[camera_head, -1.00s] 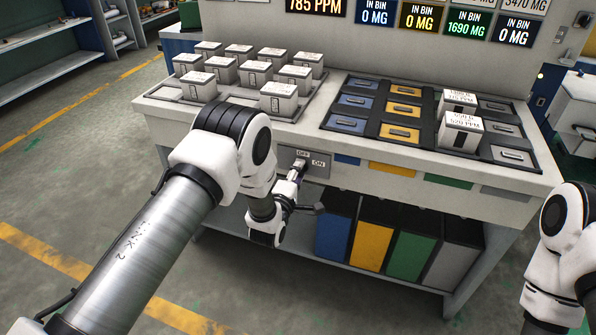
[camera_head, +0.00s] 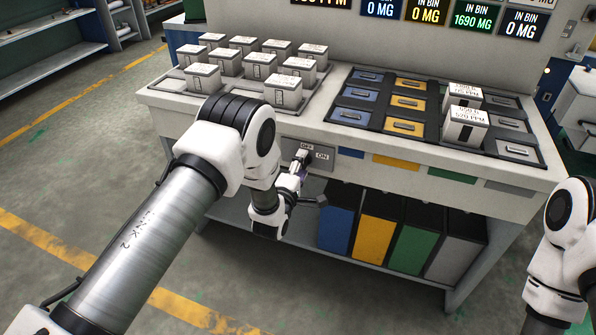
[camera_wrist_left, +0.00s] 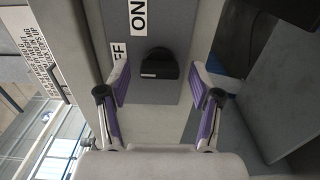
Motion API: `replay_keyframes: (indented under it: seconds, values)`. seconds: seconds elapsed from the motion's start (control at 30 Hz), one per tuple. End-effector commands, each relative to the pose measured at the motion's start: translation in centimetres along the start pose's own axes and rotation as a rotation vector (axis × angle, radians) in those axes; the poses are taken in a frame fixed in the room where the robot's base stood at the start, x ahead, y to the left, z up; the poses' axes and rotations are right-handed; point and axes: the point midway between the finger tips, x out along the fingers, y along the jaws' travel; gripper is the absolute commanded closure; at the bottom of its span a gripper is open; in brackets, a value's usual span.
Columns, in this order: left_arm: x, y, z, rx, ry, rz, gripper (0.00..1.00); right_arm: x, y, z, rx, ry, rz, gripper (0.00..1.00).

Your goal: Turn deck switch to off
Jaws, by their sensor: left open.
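The deck switch is a black knob (camera_wrist_left: 160,66) on a grey panel on the bench's front face, with a small white mark at its lower left edge in the left wrist view. The ON label (camera_wrist_left: 138,14) and the partly hidden OFF label (camera_wrist_left: 119,52) are beside it. In the head view the panel (camera_head: 322,157) shows both labels, but my gripper hides the knob.
White boxes (camera_head: 282,91) stand in a tray on the bench top above the panel. Blue, yellow and grey lidded compartments (camera_head: 407,101) lie to the right, two holding labelled boxes. Coloured bins (camera_head: 378,231) stand under the bench, right of my left gripper.

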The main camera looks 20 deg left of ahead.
Motion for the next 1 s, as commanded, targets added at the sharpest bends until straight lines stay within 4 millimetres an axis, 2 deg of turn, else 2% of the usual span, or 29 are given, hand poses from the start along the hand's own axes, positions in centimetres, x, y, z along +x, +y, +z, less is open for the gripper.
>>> replay_keyframes:
  seconds: [0.17,0.4,0.5,0.63,1.0]
  values:
    - [-2.9,-0.1,0.0,0.0,0.0,-0.005,0.35,0.0,0.0,0.0,0.0,0.0,0.0,0.6]
    - [-9.1,-0.1,0.0,0.0,0.001,-0.006,0.35,0.0,0.0,0.0,0.0,0.0,0.0,0.6]
    - [-10.8,-0.1,0.0,0.0,0.0,-0.005,0.35,0.0,0.0,0.0,0.0,0.0,0.0,0.6]
    - [-11.7,0.0,0.0,0.0,0.0,-0.002,0.35,0.0,0.0,0.0,0.0,0.0,0.0,0.6]
    - [-11.7,0.0,0.0,0.0,0.0,-0.001,0.35,0.0,0.0,0.0,0.0,0.0,0.0,0.6]
